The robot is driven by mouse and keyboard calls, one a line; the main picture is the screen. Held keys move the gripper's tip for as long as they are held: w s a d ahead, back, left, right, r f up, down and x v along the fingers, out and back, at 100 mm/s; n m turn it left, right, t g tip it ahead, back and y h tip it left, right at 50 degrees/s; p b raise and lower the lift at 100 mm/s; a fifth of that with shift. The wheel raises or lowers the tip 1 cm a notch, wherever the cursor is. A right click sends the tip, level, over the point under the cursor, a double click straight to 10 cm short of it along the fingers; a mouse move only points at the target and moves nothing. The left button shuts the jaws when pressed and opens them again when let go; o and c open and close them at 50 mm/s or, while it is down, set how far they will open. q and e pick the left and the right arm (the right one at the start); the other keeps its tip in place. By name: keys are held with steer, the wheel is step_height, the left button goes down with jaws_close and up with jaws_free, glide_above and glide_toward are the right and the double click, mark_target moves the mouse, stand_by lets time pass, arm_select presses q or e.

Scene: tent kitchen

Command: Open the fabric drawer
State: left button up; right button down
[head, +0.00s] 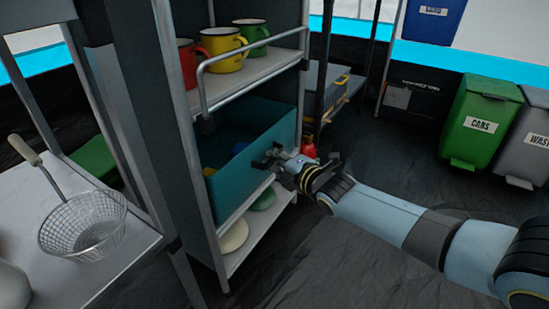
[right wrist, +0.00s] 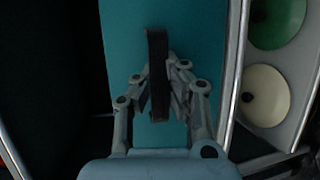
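The teal fabric drawer (head: 232,192) sits on the middle level of a metal shelf rack. Its inside shows over the front rim, with blue and yellow items partly visible. I cannot tell how far it stands out from the rack. My right gripper (head: 268,163) is at the drawer's front face. In the right wrist view, a dark strap handle (right wrist: 157,55) runs down the teal front (right wrist: 124,40). The fingers of my right gripper (right wrist: 160,92) are closed in around the strap from both sides. My left gripper is not in view.
Red, yellow (head: 224,49) and green mugs stand on the shelf above, behind a metal rail. A green and a cream dish (head: 233,238) lie below. A table with a wire strainer (head: 82,226) is at left. Bins (head: 480,122) stand at right; floor before the rack is clear.

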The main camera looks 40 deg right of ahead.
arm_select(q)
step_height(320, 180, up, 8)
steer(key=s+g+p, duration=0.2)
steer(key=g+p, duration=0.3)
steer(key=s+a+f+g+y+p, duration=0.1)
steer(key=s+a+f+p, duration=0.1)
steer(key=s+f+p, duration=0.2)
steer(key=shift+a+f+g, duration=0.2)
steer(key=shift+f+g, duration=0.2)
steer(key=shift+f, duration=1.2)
arm_select(e)
steer(key=s+d, duration=0.4)
steer(key=s, duration=0.6)
steer(key=s+d, duration=0.4)
steer(key=s, duration=0.7)
steer(key=shift+d, duration=0.35)
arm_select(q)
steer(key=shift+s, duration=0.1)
arm_select(e)
steer(key=c, duration=1.4)
jaws_free()
steer(key=shift+s, duration=0.1)
